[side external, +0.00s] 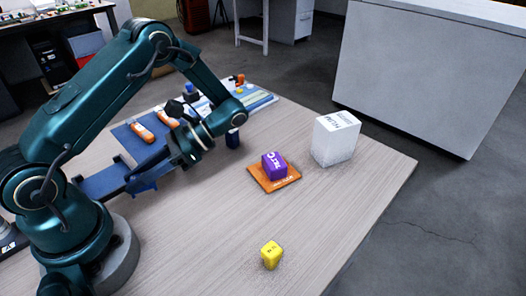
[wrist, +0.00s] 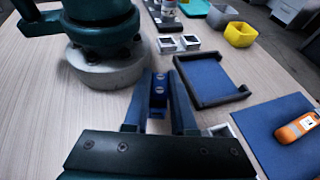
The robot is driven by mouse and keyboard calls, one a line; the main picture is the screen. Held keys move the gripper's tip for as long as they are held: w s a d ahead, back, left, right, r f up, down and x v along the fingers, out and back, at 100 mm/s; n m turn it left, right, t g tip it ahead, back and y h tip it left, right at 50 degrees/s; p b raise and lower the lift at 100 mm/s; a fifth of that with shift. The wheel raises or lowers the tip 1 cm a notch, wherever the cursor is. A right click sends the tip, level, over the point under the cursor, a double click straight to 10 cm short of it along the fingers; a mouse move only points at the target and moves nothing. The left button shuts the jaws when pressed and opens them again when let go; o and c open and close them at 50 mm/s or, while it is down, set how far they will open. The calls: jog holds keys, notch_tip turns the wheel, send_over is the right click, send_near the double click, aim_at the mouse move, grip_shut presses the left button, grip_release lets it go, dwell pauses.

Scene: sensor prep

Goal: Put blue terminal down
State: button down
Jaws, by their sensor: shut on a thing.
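The blue terminal (wrist: 158,89) is a small blue block between the fingers of my gripper (wrist: 164,80) in the wrist view. My gripper is shut on it. In the side external view my gripper (side external: 105,182) is low over the left part of the table and points back toward my base. The terminal cannot be made out clearly there, and I cannot tell whether it touches the table.
A blue tray with a dark rim (wrist: 212,82) lies right of the gripper, with a blue mat and orange device (wrist: 298,128) beyond. Small white fixtures (wrist: 178,43) stand farther back. A purple block (side external: 274,165), white box (side external: 335,140) and yellow cube (side external: 271,255) stand apart.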

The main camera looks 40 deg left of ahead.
jog(key=a+r+m+t+y, duration=0.1)
jog(key=a+m+t+y, duration=0.1)
jog(key=a+r+m+t+y, duration=0.1)
jog(key=a+m+t+y, duration=0.1)
jog(key=m, duration=0.1)
jog(key=w+a+r+m+t+y, duration=0.1)
jog(key=a+m+y, duration=0.1)
jog(key=a+y, duration=0.1)
jog(key=shift+r+m+t, duration=0.25)
jog(key=shift+m+t, duration=0.05)
jog(key=shift+t, duration=0.1)
jog(key=w+a+r+m+t+y, duration=0.2)
jog(key=w+r+m+t, duration=0.25)
jog(key=m+t, duration=0.2)
jog(key=shift+t, duration=0.35)
jog(key=w+d+f, duration=0.2)
jog(key=d, duration=0.1)
jog(key=w+d+f, duration=0.2)
jog(key=w+d, duration=0.1)
jog(key=w+d+f, duration=0.3)
jog(key=shift+w+d, duration=0.15)
jog(key=shift+d, duration=0.05)
jog(key=shift+f, duration=2.05)
jog(key=shift+f, duration=0.1)
jog(key=c, duration=0.7)
grip_release()
jog(key=shift+c, duration=0.2)
